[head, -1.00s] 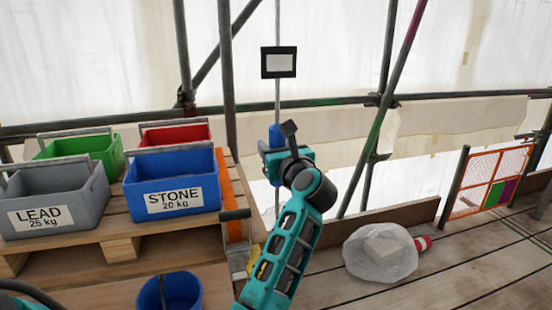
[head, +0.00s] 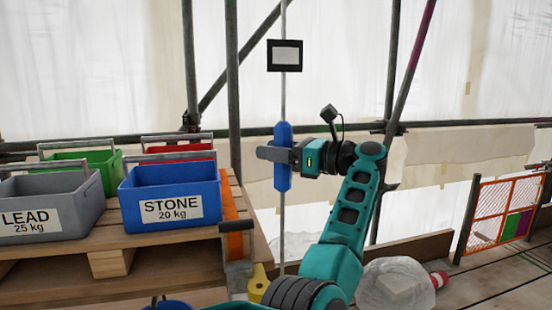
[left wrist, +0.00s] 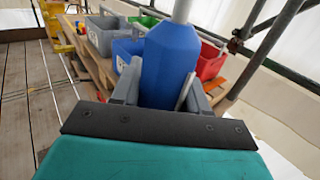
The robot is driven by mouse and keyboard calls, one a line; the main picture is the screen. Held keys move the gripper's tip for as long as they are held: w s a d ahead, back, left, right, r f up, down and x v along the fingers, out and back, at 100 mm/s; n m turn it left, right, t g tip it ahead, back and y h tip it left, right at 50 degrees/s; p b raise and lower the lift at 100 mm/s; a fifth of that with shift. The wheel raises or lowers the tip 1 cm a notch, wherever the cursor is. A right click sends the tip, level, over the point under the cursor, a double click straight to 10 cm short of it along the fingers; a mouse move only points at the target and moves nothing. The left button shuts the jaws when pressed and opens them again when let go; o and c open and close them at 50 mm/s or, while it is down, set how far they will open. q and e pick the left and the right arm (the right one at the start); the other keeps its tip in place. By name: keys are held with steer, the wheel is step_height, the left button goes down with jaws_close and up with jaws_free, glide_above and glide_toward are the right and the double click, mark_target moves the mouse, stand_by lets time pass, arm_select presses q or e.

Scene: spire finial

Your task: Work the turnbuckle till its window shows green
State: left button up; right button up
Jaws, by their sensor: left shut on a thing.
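The blue turnbuckle body (head: 283,183) stands upright on a thin grey rod (head: 283,100). A black-framed window (head: 285,56) is on the rod above it, and its pane looks white, with no green. My left gripper (head: 276,154) reaches in from the right and is shut on the turnbuckle at about mid-height. In the left wrist view the blue body (left wrist: 170,62) sits between the grey fingers, which hide its lower part. My right gripper is not in view.
A blue STONE crate (head: 170,195), a grey LEAD crate (head: 50,210), and green and red crates stand on a wooden pallet (head: 110,262) at the left. Scaffold poles (head: 232,90) stand behind. A wrapped pale bundle (head: 395,285) lies on the planks at lower right.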

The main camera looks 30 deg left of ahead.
arm_select(q)
steer(key=shift+f+n+g, duration=0.1)
steer(key=shift+n+g, duration=0.4)
steer(key=shift+g, duration=0.2)
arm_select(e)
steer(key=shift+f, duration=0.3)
arm_select(q)
steer(key=o, duration=1)
steer(key=shift+c, duration=0.2)
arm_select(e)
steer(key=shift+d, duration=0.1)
